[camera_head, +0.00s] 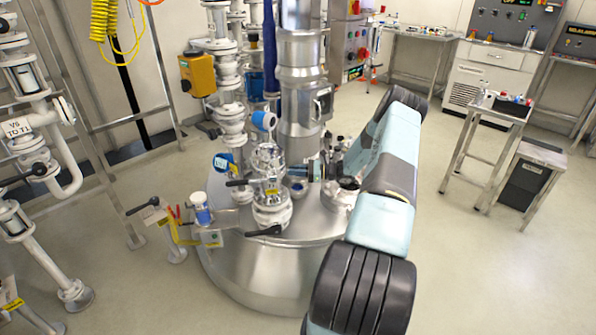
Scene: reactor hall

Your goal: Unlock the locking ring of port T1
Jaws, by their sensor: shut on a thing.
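A steel vessel (270,275) with a domed lid stands in the middle of the head view. A metal port (338,201) sits on the right part of its lid, partly behind my arm. My arm reaches over from the lower right, and my gripper (348,183) is a small dark shape down at this port. It is shut on a part there, seemingly the locking ring, but the fingers and ring are mostly hidden by my arm. I cannot read a T1 label on the port or tell the ring's position.
A valve with black handles (270,205) stands on the lid left of the port. A thick steel column (300,90) rises behind. Pipework (45,140) fills the left. A small steel table (490,112) stands at the right. Floor between vessel and table is clear.

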